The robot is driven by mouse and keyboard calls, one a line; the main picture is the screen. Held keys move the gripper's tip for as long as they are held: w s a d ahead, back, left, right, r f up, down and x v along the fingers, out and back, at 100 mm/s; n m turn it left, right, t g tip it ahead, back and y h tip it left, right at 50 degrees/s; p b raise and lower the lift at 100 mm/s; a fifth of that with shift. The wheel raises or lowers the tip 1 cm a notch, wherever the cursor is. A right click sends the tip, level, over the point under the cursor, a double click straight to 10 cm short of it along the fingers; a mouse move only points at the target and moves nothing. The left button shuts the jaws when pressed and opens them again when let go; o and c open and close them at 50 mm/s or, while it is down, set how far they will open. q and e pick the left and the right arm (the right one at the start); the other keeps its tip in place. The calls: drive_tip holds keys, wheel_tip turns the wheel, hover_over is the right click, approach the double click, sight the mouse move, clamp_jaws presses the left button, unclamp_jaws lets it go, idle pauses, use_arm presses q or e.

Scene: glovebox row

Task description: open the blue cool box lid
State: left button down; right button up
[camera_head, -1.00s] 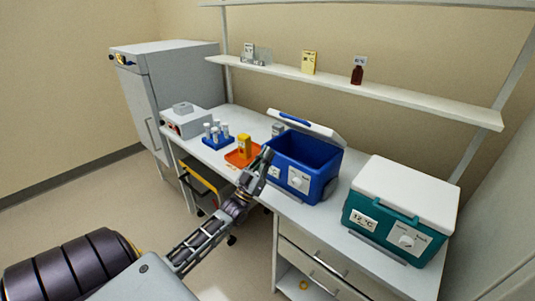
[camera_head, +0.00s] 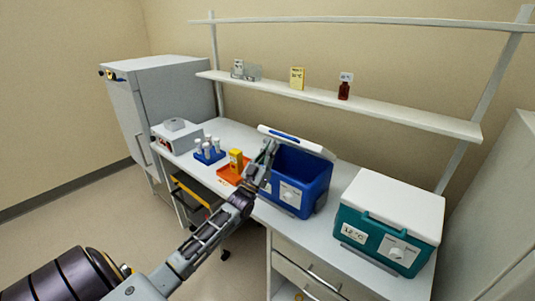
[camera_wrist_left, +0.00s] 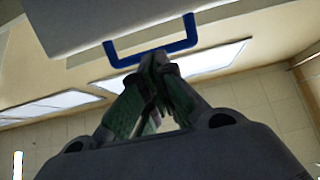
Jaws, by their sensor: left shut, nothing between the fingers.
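The blue cool box (camera_head: 304,190) stands on the bench with its white lid (camera_head: 312,146) raised and leaning back, so the blue inside shows. My left gripper (camera_head: 270,146) is shut and empty, at the left front of the open box, close to the lid's left part. In the left wrist view, the shut fingertips (camera_wrist_left: 153,58) are just below the blue handle (camera_wrist_left: 150,52) on the lid's edge. I cannot tell whether they touch it. The lid's pale surface (camera_wrist_left: 110,20) fills the top of that view. My right gripper is in neither view.
A teal cool box (camera_head: 385,226) with its white lid shut stands to the right. An orange tray (camera_head: 225,176) with a yellow container (camera_head: 236,160) and a blue tube rack (camera_head: 209,156) are to the left. A shelf (camera_head: 390,116) with small items runs above the bench.

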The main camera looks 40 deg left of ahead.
use_arm(q)
drive_tip(key=x, duration=0.3)
drive_tip(key=shift+p, duration=0.4)
drive_tip(key=shift+r, duration=0.1)
